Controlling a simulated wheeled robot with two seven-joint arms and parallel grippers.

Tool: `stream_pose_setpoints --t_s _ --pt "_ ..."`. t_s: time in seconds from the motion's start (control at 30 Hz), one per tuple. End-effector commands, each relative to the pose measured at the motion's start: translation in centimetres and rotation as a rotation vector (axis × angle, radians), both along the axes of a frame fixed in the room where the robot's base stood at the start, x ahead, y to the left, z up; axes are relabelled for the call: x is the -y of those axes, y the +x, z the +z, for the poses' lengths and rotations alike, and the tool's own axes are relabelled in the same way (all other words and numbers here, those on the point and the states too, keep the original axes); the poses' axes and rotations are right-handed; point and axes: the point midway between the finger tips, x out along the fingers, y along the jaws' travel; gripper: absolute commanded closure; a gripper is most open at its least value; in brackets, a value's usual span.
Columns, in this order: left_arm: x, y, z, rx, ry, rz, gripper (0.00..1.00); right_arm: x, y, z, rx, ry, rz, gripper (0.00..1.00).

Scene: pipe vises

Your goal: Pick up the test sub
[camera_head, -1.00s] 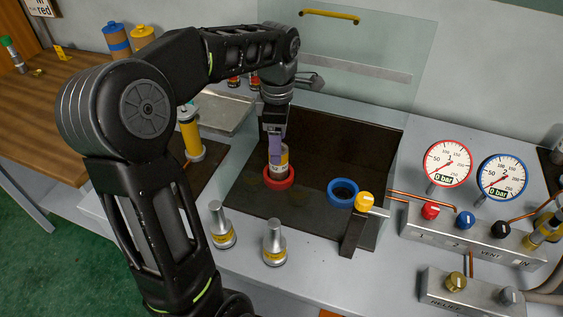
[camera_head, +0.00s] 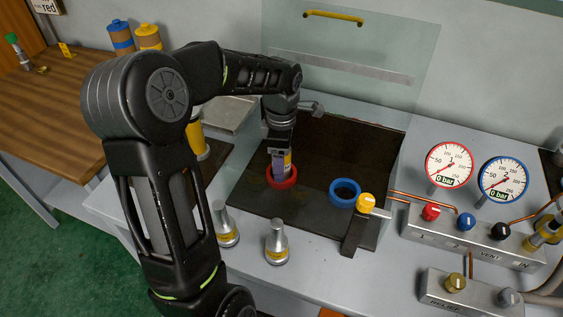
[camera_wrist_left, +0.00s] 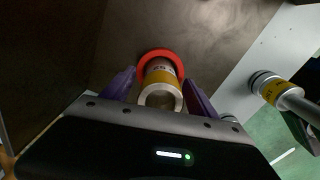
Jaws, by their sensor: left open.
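The test sub, a short cylinder with a yellow band and a pale metal end (camera_wrist_left: 160,92), stands in the red ring (camera_head: 281,180) on the dark plate. My left gripper (camera_head: 281,166) is open with its purple fingers lowered around the sub. In the left wrist view the two fingers (camera_wrist_left: 160,88) lie on either side of the sub with small gaps, and the red ring (camera_wrist_left: 160,53) shows beyond it. In the head view the fingers and wrist hide much of the sub. My right gripper is not in view.
An empty blue ring (camera_head: 344,192) sits to the right on the dark plate. Two metal plugs (camera_head: 276,245) stand on the front ledge. A clear shield (camera_head: 350,60) rises behind, and a valve panel with two gauges (camera_head: 449,165) is at the right.

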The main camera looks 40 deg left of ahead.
Motion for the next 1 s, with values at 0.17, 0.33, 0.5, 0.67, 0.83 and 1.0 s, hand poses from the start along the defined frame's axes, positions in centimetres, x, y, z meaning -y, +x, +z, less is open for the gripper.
stream_pose_setpoints --t_s 0.17,0.33,0.5,0.67,0.83,1.0 --pt "0.02 -0.03 -1.2 0.001 -0.001 0.0 0.32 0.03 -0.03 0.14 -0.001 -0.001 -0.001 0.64" --pt "0.02 -0.01 -1.2 0.001 -0.001 0.0 0.32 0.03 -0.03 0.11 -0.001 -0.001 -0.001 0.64" --pt "0.01 0.0 -1.17 0.001 0.0 0.0 0.32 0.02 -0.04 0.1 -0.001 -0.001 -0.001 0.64" --pt "0.01 0.0 -1.16 0.001 0.0 0.0 0.32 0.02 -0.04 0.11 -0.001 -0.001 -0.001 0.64" --pt "0.01 0.0 -1.16 0.001 0.0 0.0 0.42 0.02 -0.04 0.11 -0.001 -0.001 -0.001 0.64" --pt "0.01 0.0 -1.16 0.001 -0.001 0.0 0.56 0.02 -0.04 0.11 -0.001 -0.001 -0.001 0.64"
